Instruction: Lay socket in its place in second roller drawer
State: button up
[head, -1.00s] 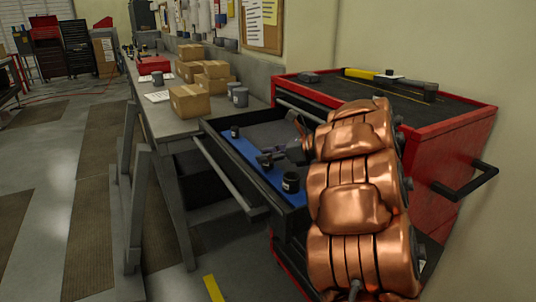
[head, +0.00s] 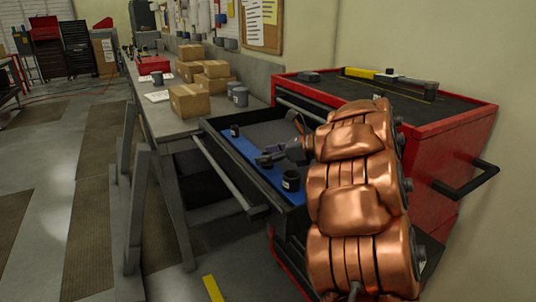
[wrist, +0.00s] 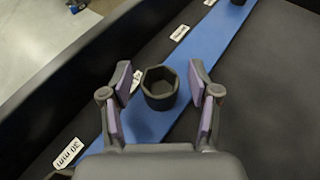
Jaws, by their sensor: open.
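A dark, hollow socket (wrist: 160,87) stands upright on the blue strip (wrist: 205,60) in the wrist view. My gripper (wrist: 160,78) is open, with one purple-padded finger on each side of the socket and visible gaps between. In the head view my gripper (head: 268,155) is low over the open drawer (head: 228,172). Another dark socket (head: 291,181) stands at the near end of the strip, and one more (head: 235,131) stands at the far end. The socket between my fingers is hard to make out in the head view.
White labels lie beside the strip, one reading 30 mm (wrist: 66,151). The red cabinet (head: 440,135) carries tools on its top. A workbench (head: 190,125) with cardboard boxes (head: 189,100) stands left of the drawer. Black drawer floor beside the strip is clear.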

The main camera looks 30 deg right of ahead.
jog(key=shift+r, duration=0.15)
jog(key=shift+r+p, duration=0.2)
jog(key=shift+p, duration=0.25)
jog(key=b+v, duration=0.2)
jog(key=v, duration=1)
jog(key=shift+f, duration=0.25)
